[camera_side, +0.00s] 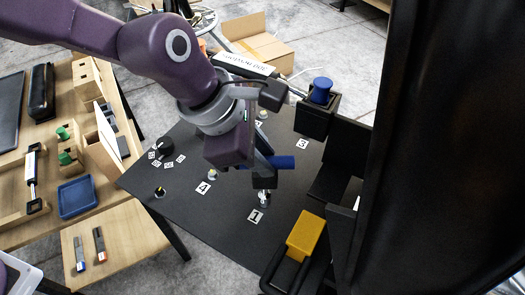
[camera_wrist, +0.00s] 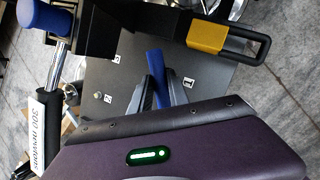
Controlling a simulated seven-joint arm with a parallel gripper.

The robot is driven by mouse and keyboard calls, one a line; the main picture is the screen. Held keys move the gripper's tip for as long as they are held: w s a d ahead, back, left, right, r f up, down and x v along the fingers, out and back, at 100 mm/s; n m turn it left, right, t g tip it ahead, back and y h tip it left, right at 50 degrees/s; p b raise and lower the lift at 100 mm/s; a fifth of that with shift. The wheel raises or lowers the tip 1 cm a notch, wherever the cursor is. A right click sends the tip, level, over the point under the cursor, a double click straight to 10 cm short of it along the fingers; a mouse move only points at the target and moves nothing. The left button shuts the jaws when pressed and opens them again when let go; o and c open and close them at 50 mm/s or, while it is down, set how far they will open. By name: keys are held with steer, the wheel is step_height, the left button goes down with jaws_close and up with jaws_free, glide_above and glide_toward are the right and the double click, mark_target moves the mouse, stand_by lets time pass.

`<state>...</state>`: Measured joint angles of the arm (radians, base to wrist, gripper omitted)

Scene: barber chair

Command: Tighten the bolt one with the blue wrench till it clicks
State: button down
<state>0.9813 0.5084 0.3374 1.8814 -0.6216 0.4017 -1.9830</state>
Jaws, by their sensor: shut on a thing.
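The blue wrench handle (camera_side: 281,162) sticks out to the right of my gripper (camera_side: 262,170) in the side view. In the wrist view the blue wrench (camera_wrist: 155,68) stands out between the fingers of my gripper (camera_wrist: 157,92). The gripper is shut on it. Bolt one (camera_side: 264,199) stands on the dark table by the tag "1" (camera_side: 256,216), just below the gripper. The tag "1" also shows in the wrist view (camera_wrist: 188,82). Whether the wrench head sits on the bolt is hidden.
The dark table (camera_side: 165,210) carries another bolt (camera_side: 212,174) by tag "4" and a black knob (camera_side: 165,146). A blue-capped tool (camera_side: 321,91) labelled "300 newtons" stands in a black holder behind. A yellow block (camera_side: 306,236) and a large black panel (camera_side: 440,150) bound the right.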

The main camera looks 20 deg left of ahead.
steer(key=shift+w+a+m+g+h, duration=0.15)
steer(key=shift+m+g+h, duration=0.15)
steer(key=shift+m, duration=0.6)
steer(key=m+g, duration=0.1)
steer(key=m, duration=0.1)
steer(key=shift+m, duration=0.4)
steer(key=m, duration=0.1)
steer(key=m+g, duration=0.1)
steer(key=m, duration=0.1)
steer(key=shift+w+g+h, duration=0.15)
steer(key=shift+g+h, duration=0.15)
steer(key=shift+m+g, duration=0.3)
steer(key=shift+m, duration=0.5)
steer(key=shift+m+g, duration=0.4)
steer(key=shift+m, duration=0.6)
steer(key=m+g, duration=0.1)
steer(key=m, duration=0.1)
steer(key=shift+m, duration=0.3)
